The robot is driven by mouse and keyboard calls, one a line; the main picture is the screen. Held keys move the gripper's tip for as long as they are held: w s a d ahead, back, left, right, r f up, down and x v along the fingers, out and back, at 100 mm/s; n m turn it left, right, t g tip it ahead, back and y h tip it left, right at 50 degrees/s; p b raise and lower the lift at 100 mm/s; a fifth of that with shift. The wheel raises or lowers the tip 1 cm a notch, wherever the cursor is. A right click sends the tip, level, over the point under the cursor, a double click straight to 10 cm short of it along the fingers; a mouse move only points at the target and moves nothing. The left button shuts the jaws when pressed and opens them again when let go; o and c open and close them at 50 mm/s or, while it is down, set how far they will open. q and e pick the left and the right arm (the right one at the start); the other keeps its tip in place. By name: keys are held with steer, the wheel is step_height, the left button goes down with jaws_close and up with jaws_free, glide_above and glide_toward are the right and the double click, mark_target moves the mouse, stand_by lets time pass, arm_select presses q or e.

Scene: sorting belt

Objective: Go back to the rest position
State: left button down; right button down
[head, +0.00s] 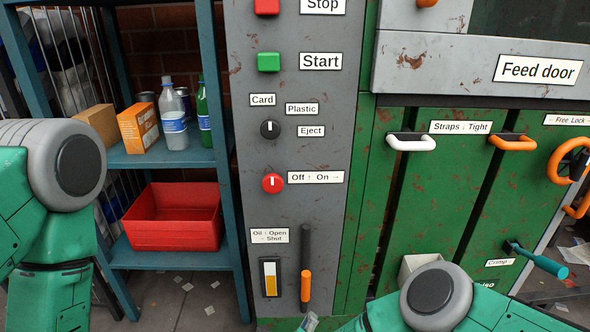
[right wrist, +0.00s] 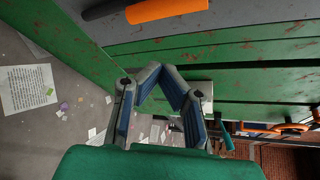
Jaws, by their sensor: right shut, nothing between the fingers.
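My right gripper (right wrist: 162,72) is shut and empty in the right wrist view, its two fingertips meeting. It is in front of the machine's green lower panels (right wrist: 245,85), clear of the black and orange lever (right wrist: 165,8). In the head view my right arm comes in at the bottom, right of the lever (head: 305,285); its gripper is almost wholly out of the picture. My left arm shows at the left edge of the head view, in front of the shelf (head: 175,157); its gripper is not in view.
The grey control panel (head: 330,110) has a red Stop button (head: 267,6), green Start button (head: 269,61) and knobs. Strap handles (head: 411,142) and a teal crank (head: 540,262) stick out at right. A red bin (head: 173,235) and bottles (head: 173,125) stand on shelves. Papers (right wrist: 28,88) litter the floor.

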steer(key=s+d+r+n+g+y+p, duration=0.2)
steer(key=s+d+n+g, duration=0.4)
steer(key=s+d+n, duration=0.6)
steer(key=s+d+r+n+g+y+p, duration=0.3)
steer(key=s+d+r+n+g+p, duration=0.2)
steer(key=s+d+n, duration=0.6)
steer(key=s+r+n+g, duration=0.1)
steer(key=s+r+n, duration=0.1)
steer(key=s+n, duration=0.3)
steer(key=shift+s+d+r+g, duration=0.2)
steer(key=shift+s+d+g, duration=0.2)
steer(key=shift+s, duration=1.2)
steer(key=shift+w, duration=0.1)
